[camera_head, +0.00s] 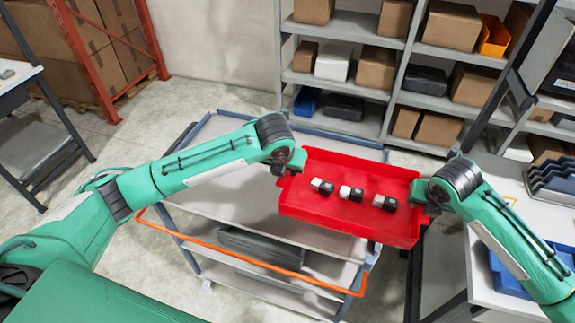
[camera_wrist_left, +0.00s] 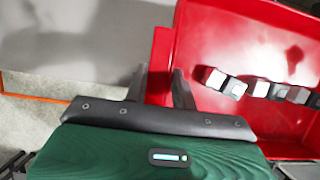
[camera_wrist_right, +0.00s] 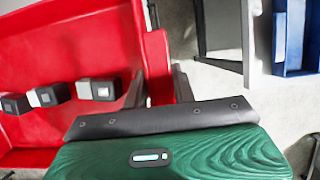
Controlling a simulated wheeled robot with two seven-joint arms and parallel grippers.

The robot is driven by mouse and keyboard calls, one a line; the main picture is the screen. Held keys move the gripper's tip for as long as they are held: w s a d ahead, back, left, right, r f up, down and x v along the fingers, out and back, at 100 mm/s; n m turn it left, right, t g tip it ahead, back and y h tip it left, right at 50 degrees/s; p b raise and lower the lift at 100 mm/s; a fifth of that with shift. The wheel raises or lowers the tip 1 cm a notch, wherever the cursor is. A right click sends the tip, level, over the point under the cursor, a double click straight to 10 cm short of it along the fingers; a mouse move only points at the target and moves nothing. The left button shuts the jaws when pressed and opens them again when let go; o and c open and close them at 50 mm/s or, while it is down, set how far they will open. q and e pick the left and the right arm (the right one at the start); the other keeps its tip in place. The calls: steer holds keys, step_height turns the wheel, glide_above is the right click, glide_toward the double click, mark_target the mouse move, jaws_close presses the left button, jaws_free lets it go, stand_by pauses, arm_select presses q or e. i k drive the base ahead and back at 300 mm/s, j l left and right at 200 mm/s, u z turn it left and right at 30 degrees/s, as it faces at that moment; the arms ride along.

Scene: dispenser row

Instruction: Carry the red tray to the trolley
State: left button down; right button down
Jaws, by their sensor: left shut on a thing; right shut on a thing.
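The red tray (camera_head: 330,212) is held up between my two grippers, over the right part of the trolley. Several small black, white and grey blocks lie in a row on its floor, also visible in the left wrist view. My left gripper (camera_head: 281,170) is shut on the tray's left edge, seen close in the left wrist view (camera_wrist_left: 160,88). My right gripper (camera_head: 425,195) is shut on the tray's right edge, seen close in the right wrist view (camera_wrist_right: 158,85). The grey trolley (camera_head: 208,190) with an orange handle bar (camera_head: 250,258) stands below; the tray hides part of its top.
A shelf unit with boxes (camera_head: 340,81) stands behind. A white table (camera_head: 490,235) with a blue bin (camera_head: 507,277) and grey racks (camera_head: 552,180) is at the right. Another bench (camera_head: 35,145) is at the far left. The visible left part of the trolley top is clear.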

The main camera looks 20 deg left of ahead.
mark_target(271, 177)
steer(key=i+j, duration=0.1)
steer(key=j, duration=0.3)
steer(key=i+j, duration=0.1)
steer(key=j, duration=0.3)
steer(key=i+j, duration=0.1)
steer(key=j, duration=0.35)
steer(key=i+j, duration=0.15)
